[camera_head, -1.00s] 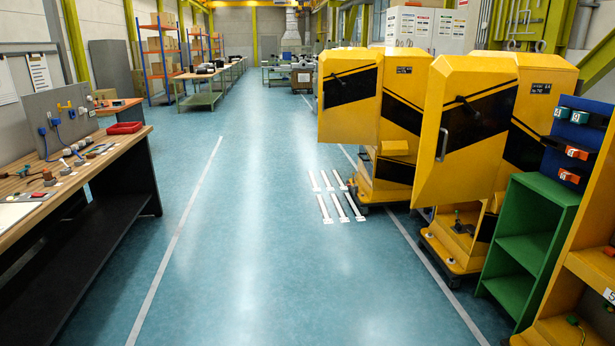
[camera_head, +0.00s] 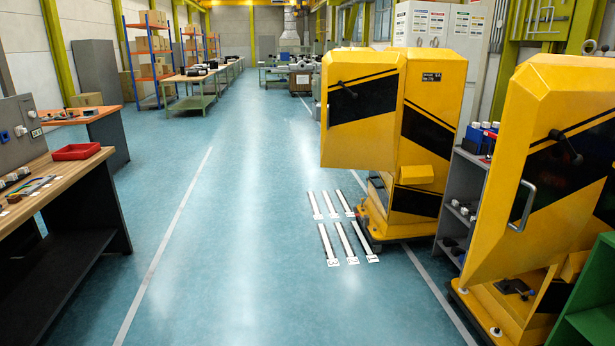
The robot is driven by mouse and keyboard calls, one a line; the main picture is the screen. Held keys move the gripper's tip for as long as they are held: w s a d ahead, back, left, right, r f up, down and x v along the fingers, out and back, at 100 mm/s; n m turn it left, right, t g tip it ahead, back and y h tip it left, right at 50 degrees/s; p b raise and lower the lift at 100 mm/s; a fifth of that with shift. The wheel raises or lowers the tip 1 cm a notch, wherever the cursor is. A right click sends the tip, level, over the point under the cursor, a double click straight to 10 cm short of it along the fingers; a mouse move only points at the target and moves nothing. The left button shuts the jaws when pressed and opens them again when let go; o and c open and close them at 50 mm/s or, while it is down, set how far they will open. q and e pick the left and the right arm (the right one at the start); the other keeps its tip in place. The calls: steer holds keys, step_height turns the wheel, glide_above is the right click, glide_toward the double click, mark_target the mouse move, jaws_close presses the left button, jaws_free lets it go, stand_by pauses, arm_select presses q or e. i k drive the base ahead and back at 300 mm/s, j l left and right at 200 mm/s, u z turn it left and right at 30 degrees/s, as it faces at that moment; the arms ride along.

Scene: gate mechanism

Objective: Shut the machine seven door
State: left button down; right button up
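Two yellow machines with black stripes stand along the right side. The farther machine (camera_head: 432,105) has its door (camera_head: 358,142) swung out toward the aisle, with a dark handle on it. A small dark label sits on its body, but I cannot read the number. The nearer machine's door (camera_head: 540,210) also juts toward the aisle at the right edge, with a silver handle (camera_head: 522,206) and a black lever. This machine's label is out of view, so I cannot tell which one is machine seven. Neither of my grippers is in view.
White numbered strips (camera_head: 337,243) lie on the floor before the farther machine. A grey shelf (camera_head: 462,200) stands between the machines, and a green shelf (camera_head: 592,300) is at bottom right. A workbench with a red tray (camera_head: 76,152) is at left. The middle aisle is clear.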

mark_target(363, 133)
steer(key=i, duration=1.9)
